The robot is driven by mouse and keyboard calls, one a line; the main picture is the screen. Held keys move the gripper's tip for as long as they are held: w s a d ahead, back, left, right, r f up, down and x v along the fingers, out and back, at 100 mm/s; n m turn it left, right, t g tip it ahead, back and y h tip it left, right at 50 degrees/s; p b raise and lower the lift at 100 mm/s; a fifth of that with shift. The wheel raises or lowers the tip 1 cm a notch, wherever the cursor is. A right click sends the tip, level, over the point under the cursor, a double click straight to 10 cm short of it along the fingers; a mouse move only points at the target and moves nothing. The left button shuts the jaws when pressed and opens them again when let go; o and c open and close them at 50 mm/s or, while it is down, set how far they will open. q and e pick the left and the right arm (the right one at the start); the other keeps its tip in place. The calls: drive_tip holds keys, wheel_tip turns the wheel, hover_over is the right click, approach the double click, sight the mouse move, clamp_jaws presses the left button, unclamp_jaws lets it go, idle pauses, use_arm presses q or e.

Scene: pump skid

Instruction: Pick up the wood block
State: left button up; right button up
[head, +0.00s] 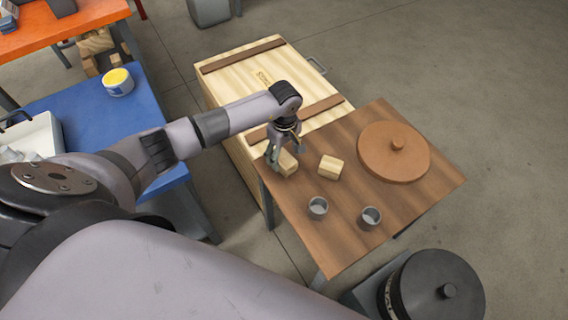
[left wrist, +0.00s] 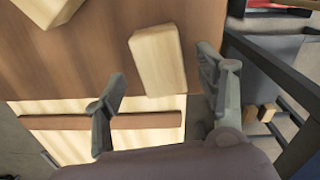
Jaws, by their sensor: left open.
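Two pale wood blocks lie on the brown table (head: 385,119). One wood block (head: 289,163) is at the table's left corner, right at my left gripper (head: 285,158). The other wood block (head: 331,167) lies a little to the right. In the left wrist view the nearer block (left wrist: 158,60) shows between the two spread fingers of the left gripper (left wrist: 161,73), apart from both. The farther block (left wrist: 48,10) is cut off at the top left. The left gripper is open and empty. I cannot tell its exact height above the table. My right gripper is not in view.
A round brown lid (head: 394,152) and two small grey cups (head: 318,207) (head: 371,217) are on the table. A wooden crate (head: 235,82) adjoins its back left. A blue bench (head: 100,112) with a yellow-topped tub (head: 118,82) stands left. A dark drum (head: 437,290) stands in front.

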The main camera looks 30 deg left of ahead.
sight(284, 158)
use_arm(q)
wheel_tip(284, 158, down, 3)
drive_tip(key=shift+f+b, duration=0.2)
drive_tip(key=shift+b, duration=0.55)
drive_tip(key=shift+r, duration=0.1)
drive_tip(key=shift+s, duration=0.1)
drive_tip(key=shift+c, duration=0.6)
drive_tip(key=c, duration=1.1)
